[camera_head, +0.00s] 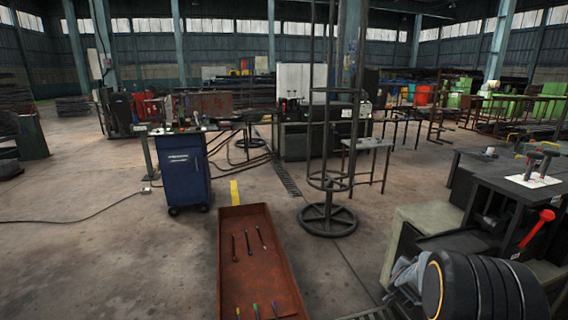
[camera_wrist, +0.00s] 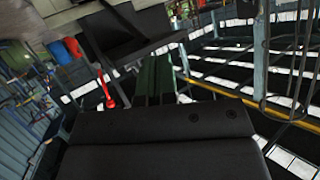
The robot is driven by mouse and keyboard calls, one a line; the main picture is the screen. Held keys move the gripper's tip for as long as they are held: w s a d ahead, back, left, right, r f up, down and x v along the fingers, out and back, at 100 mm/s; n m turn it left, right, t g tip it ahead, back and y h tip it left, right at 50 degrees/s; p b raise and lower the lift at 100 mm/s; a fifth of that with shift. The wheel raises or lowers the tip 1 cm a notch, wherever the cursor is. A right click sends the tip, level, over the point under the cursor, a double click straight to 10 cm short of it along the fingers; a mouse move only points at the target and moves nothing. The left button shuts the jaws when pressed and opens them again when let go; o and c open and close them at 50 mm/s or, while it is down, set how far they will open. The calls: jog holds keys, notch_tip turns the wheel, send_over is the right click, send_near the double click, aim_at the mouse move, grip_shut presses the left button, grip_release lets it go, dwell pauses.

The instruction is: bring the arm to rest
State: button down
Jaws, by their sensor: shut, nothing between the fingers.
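The arm is in front of a dark workbench (camera_head: 510,205). The gripper's fingers cannot be made out in the head view. The wrist view is strongly tilted.
A red-headed hammer (camera_head: 537,228) hangs at the bench; it also shows in the wrist view (camera_wrist: 106,92). A rusty tray (camera_head: 230,270) with several tools lies on the floor. The left floor is mostly free.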

jog(key=s+a+r+n+g+y+p, duration=0.1)
jog(key=s+a+r+n+y+p, duration=0.25)
jog(key=a+r+p, duration=0.45)
jog(key=s+a+r+n+y+p, duration=0.3)
jog(key=s+a+r+y, duration=0.15)
jog(key=a+r, duration=0.7)
jog(key=s+a+r+n+g+p, duration=0.2)
jog(key=s+r+p, duration=0.2)
jog(key=s, duration=0.4)
jog(key=s+a+r+n+g+p, duration=0.2)
jog(key=s+a+r+g+p, duration=0.1)
jog(key=s, duration=0.4)
jog(key=shift+s+a+r+g+y+p, duration=0.2)
jog(key=shift+s+r+g+y+p, duration=0.15)
jog(key=shift+r+p, duration=0.3)
jog(key=shift+d, duration=0.1)
